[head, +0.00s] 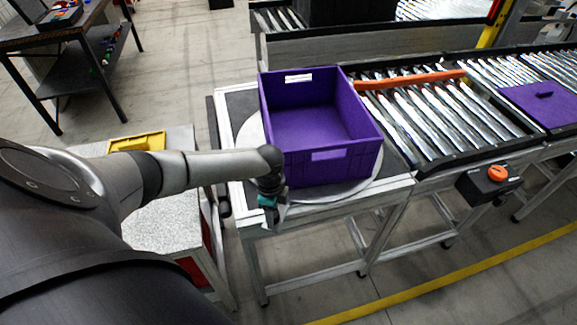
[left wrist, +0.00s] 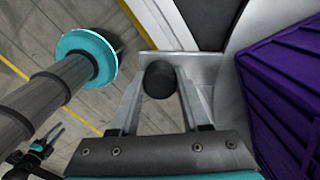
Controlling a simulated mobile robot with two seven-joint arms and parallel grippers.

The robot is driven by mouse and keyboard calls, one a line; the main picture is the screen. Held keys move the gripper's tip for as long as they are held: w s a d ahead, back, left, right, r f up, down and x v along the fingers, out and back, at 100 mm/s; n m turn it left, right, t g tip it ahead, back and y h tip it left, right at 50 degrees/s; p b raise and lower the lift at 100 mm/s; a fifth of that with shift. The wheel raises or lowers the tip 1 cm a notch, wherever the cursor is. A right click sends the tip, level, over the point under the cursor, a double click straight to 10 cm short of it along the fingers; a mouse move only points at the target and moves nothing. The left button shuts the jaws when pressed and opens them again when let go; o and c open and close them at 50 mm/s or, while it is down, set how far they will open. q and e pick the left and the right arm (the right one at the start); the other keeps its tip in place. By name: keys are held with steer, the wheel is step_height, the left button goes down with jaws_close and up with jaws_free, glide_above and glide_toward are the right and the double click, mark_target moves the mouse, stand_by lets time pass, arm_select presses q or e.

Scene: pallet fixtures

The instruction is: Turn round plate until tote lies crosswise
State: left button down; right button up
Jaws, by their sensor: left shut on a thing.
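The purple tote (head: 320,160) stands upright and looks empty on the round grey plate (head: 365,190). Its handle sides face near and far, its longer sides run front to back, and it sits slightly askew to the stand. My left gripper (head: 274,212) is at the plate's near left edge, beside the tote's near left corner. In the left wrist view my left gripper (left wrist: 159,92) is shut on a dark round knob (left wrist: 159,78). The tote's ribbed wall (left wrist: 285,95) is right of the fingers, apart from them.
The stand (head: 240,105) under the plate adjoins a roller conveyor (head: 440,115) on the right. An orange bar (head: 412,80) lies along its far side. A purple panel (head: 545,105) and a box with an orange button (head: 497,173) are farther right. A yellow tray (head: 137,142) is left.

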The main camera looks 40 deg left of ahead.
arm_select(q)
steer(key=shift+s+a+m+b, duration=0.1)
steer(key=shift+s+a+m, duration=0.2)
steer(key=shift+a, duration=0.65)
steer(key=shift+s+a+m+b, duration=0.15)
steer(key=shift+a+m, duration=0.2)
steer(key=shift+a, duration=0.65)
steer(key=shift+s+a+m+b, duration=0.15)
steer(key=shift+a+m, duration=0.2)
steer(key=shift+a, duration=0.6)
steer(key=shift+a, duration=0.2)
steer(key=shift+c, duration=1.9)
jaws_free()
steer(key=shift+d, duration=0.1)
step_height(320, 180, up, 15)
steer(key=p, duration=0.1)
steer(key=shift+r, duration=0.15)
